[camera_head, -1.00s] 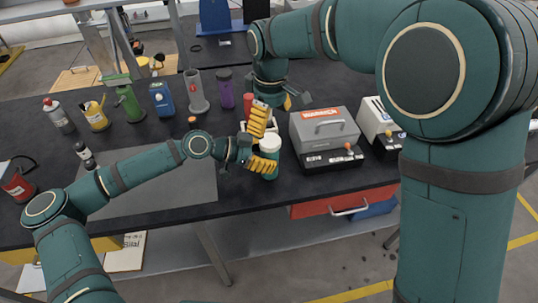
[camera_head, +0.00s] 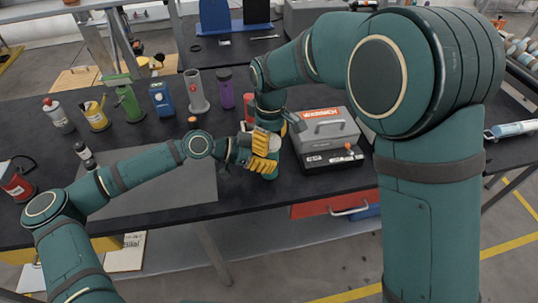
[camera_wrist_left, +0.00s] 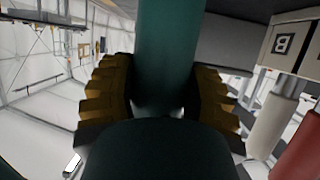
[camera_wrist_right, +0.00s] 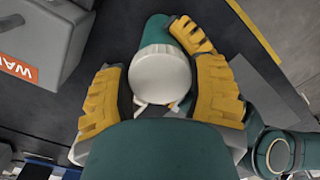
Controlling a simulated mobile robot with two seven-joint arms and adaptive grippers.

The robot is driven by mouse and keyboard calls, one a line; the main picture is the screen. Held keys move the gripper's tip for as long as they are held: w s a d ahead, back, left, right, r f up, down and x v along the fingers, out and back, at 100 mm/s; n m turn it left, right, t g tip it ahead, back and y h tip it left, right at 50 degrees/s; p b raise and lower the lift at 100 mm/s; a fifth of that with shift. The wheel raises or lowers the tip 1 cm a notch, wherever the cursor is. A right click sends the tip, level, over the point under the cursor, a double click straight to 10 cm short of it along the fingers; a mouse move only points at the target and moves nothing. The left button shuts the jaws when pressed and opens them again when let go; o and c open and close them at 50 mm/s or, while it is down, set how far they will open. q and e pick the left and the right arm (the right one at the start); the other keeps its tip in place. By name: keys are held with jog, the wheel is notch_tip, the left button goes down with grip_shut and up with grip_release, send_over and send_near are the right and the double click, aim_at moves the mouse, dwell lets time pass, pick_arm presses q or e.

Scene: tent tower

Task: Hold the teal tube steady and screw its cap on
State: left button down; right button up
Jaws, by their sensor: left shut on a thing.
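The teal tube (camera_head: 270,174) stands upright near the table's front edge. My left gripper (camera_head: 258,165) is shut on its side; the left wrist view shows the tube (camera_wrist_left: 168,60) between the fingers. The white cap (camera_wrist_right: 160,75) sits over the tube's end in the right wrist view. My right gripper (camera_wrist_right: 160,66) is open, one finger on each side of the cap, with narrow gaps showing. In the head view the right gripper (camera_head: 267,142) is just above the left one and hides the cap.
A grey case with an orange label (camera_head: 325,130) stands close to the right of the grippers. A purple bottle (camera_head: 226,90) and a grey cylinder (camera_head: 197,95) stand behind. The grey mat (camera_head: 180,190) to the left is mostly bare.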

jog(key=c, duration=0.6)
jog(key=o, duration=1.3)
jog(key=shift+r, duration=2.3)
jog(key=shift+o, duration=1.2)
jog(key=shift+r, duration=0.1)
